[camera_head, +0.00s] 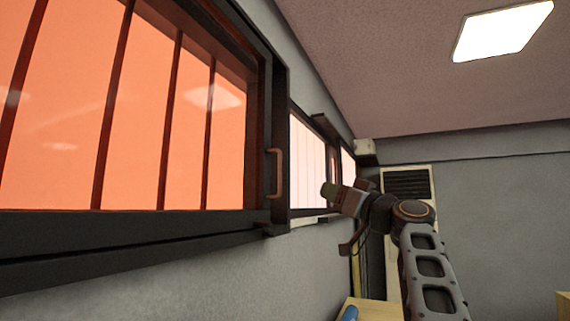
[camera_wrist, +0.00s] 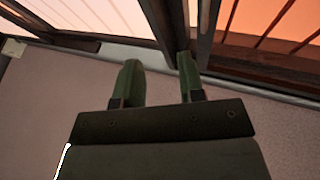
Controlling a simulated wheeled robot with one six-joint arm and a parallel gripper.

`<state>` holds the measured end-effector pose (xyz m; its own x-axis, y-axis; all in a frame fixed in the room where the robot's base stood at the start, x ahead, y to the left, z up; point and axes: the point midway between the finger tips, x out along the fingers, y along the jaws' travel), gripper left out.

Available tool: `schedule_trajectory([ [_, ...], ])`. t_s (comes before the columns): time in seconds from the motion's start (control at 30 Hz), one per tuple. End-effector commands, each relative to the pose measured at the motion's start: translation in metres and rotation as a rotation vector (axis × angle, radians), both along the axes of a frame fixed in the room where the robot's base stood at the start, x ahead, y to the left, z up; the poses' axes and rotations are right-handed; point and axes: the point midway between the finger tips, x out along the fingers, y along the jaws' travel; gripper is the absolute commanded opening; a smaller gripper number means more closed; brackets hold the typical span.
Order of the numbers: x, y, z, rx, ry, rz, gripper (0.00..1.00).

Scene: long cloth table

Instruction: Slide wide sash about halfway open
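The wide window sash (camera_head: 262,120) has a dark frame and orange-tinted panes split by thin upright bars. It fills the left of the head view. A brown pull handle (camera_head: 276,173) stands on its right edge. My gripper (camera_head: 328,190) is to the right of the handle in the head view, apart from it. In the wrist view my gripper (camera_wrist: 159,75) shows two green fingers spread apart with nothing between them. Dark window framing (camera_wrist: 165,25) passes beyond the fingertips. I cannot make out the handle in the wrist view.
A dark sill (camera_head: 130,240) runs below the sash along the grey wall. Further right is another window (camera_head: 308,160) with pale panes. A louvred panel (camera_head: 408,185) stands at the back. A wooden surface with a blue object (camera_head: 350,313) is low in front.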

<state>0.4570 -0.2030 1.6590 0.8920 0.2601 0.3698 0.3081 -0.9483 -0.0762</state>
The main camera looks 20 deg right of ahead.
Motion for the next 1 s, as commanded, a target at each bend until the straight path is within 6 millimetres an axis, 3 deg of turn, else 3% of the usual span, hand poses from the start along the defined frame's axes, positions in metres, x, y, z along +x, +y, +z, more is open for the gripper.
schedule_trajectory([
  [0.17,-0.013,0.027,0.012,-0.05,-0.043,0.162,0.36],
  [0.27,-0.01,0.036,0.015,-0.061,-0.043,0.192,0.36],
  [0.8,0.067,0.079,0.054,-0.062,-0.04,0.195,0.36],
  [1.0,0.086,0.089,0.061,-0.063,-0.04,0.193,0.36],
])
